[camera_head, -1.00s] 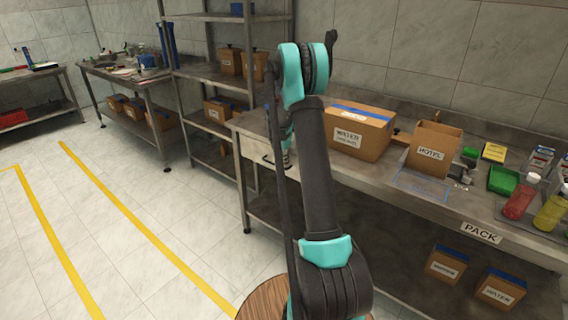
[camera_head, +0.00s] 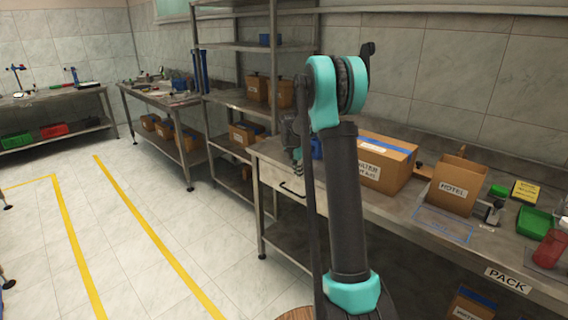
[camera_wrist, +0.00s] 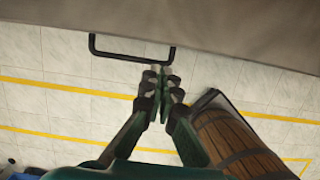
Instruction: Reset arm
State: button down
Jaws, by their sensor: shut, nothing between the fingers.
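My arm rises in front of the bench in the head view, with nothing carried. My gripper (camera_wrist: 166,78) shows in the wrist view with its dark green fingers together and empty. Its tips are close to the black drawer handle (camera_wrist: 132,57) in the picture; I cannot tell whether they touch it. In the head view the gripper is mostly hidden behind my arm.
The steel bench (camera_head: 400,205) runs along the right with a large taped carton (camera_head: 387,165), an open HOTEL box (camera_head: 453,185) and a green tray (camera_head: 534,222). Shelving (camera_head: 228,100) stands behind. The tiled floor at left is clear, with yellow lines (camera_head: 150,230).

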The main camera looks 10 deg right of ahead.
jog(key=s+a+f+m+t+y, duration=0.1)
jog(key=s+a+m, duration=0.1)
jog(key=s+m, duration=1)
jog(key=s+a+f+m+t+y, duration=0.1)
jog(key=s+m, duration=1.1)
jog(key=s, duration=1.7)
jog(key=a+f, duration=0.1)
jog(key=a, duration=0.1)
jog(key=shift+s+a+f+m+t, duration=0.15)
jog(key=shift+a+m+t, duration=0.15)
